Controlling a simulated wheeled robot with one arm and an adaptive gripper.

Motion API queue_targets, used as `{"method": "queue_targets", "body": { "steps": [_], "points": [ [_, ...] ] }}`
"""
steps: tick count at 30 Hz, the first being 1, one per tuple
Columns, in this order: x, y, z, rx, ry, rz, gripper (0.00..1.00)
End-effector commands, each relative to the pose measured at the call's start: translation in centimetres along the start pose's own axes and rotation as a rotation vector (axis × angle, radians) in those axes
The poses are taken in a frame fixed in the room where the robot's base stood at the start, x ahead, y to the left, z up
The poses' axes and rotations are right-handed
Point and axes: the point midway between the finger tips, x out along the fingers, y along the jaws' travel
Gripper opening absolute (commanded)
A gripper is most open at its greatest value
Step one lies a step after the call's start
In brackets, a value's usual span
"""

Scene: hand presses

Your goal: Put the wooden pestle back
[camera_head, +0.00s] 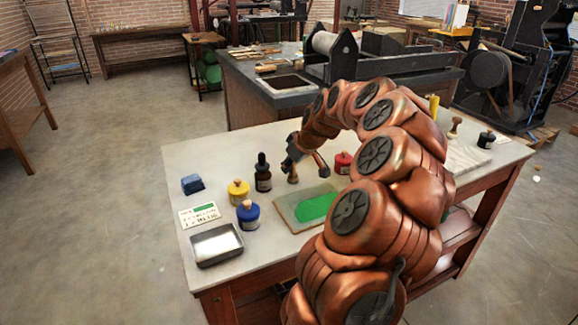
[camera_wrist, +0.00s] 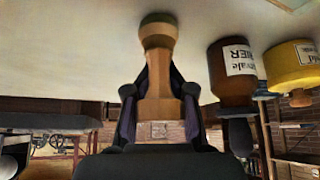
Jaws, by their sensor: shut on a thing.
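The wooden pestle (camera_head: 293,175) is upright between the fingers of my gripper (camera_head: 291,156), over the back part of the white tabletop. In the wrist view the pestle (camera_wrist: 158,65) runs between both dark fingers of my gripper (camera_wrist: 159,97), which are shut on its narrow shaft. Its wide end has a dark greenish face and points at the tabletop; I cannot tell whether it touches. A second turned wooden piece (camera_head: 455,127) stands at the far right of the table.
A slab with green ink (camera_head: 315,207) lies in front of the pestle. A dark dropper bottle (camera_head: 263,173), yellow jar (camera_head: 238,191), blue jar (camera_head: 248,214) and metal tray (camera_head: 216,245) stand left. A red jar (camera_head: 343,163) is close on the right.

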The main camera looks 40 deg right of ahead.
Motion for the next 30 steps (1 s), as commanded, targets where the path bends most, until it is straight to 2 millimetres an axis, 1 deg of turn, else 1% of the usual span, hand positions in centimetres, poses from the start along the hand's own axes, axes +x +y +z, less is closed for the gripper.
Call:
{"method": "queue_targets", "body": {
  "steps": [2,3,11,12,19,23,26,30],
  "points": [
    [0.3,0.0,0.2,0.0,0.0,0.0,0.0],
    [0.2,0.0,0.1,0.0,0.0,0.0,0.2],
    [0.2,0.0,0.1,0.0,0.0,0.0,0.48],
    [0.2,0.0,0.1,0.0,0.0,0.0,0.49],
    [0.2,0.0,0.1,0.0,0.0,0.0,0.49],
    [-0.2,0.0,-0.1,0.0,0.0,0.0,0.49],
    [-1.1,0.0,-0.1,0.0,0.002,0.001,0.49],
    [-3.5,0.1,-0.1,0.001,0.004,0.005,0.49]
  ]
}}
